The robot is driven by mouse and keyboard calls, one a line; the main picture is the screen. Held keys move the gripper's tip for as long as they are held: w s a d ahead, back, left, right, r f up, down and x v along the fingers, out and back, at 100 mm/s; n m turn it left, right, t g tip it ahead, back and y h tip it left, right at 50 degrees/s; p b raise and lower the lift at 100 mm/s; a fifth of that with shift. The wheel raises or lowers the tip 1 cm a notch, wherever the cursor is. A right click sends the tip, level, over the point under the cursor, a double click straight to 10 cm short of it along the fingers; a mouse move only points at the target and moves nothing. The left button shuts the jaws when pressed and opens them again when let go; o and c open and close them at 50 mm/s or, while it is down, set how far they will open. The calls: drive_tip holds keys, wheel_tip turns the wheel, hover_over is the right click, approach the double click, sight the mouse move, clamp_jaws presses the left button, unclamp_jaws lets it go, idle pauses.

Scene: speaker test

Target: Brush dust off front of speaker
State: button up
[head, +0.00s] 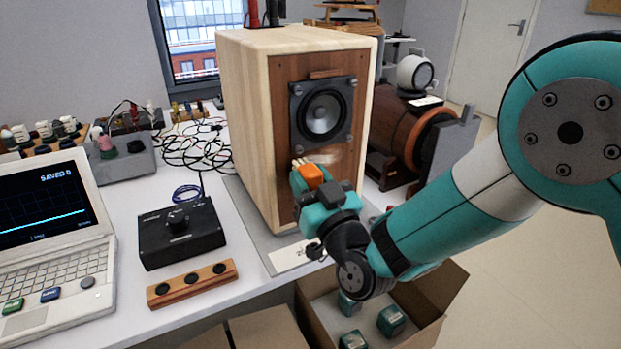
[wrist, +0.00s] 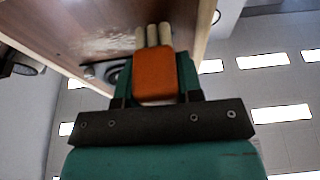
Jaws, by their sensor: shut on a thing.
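The speaker (head: 245,125) is a tall pale wooden cabinet with a darker brown front panel and a round driver (head: 322,115) in a dark square frame. A pale dust patch (head: 325,158) lies on the panel below the driver; it also shows in the wrist view (wrist: 105,45). My gripper (head: 314,190) is shut on an orange brush (head: 312,175) in front of the panel's lower part. In the wrist view the orange brush body (wrist: 155,75) sits between the fingers, its cream bristles (wrist: 153,36) pointing at the panel. I cannot tell whether they touch it.
A laptop (head: 45,235), a black box with a knob (head: 180,232) and a wooden strip with dark round holes (head: 191,283) stand left on the white table. A cardboard box (head: 430,305) with teal blocks is below my gripper. Tangled cables lie behind.

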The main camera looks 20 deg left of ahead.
drive_tip(key=shift+w+a+p, duration=0.45)
drive_tip(key=shift+a+p, duration=0.15)
drive_tip(key=shift+p, duration=0.65)
drive_tip(key=shift+f+b, duration=0.15)
drive_tip(key=shift+b, duration=0.25)
drive_tip(key=shift+w+d+f+b, duration=0.1)
drive_tip(key=shift+w+d+b, duration=0.2)
drive_tip(key=shift+b, duration=0.6)
drive_tip(key=b, duration=0.2)
drive_tip(key=w+d+b, duration=0.1)
drive_tip(key=b, duration=0.2)
drive_tip(key=shift+w+d, duration=0.2)
drive_tip(key=shift+w, duration=0.05)
drive_tip(key=shift+w+d+b, duration=0.2)
drive_tip(key=shift+d+b, duration=0.05)
drive_tip(key=shift+b, duration=0.75)
drive_tip(key=shift+r, duration=0.2)
drive_tip(key=shift+w, duration=0.15)
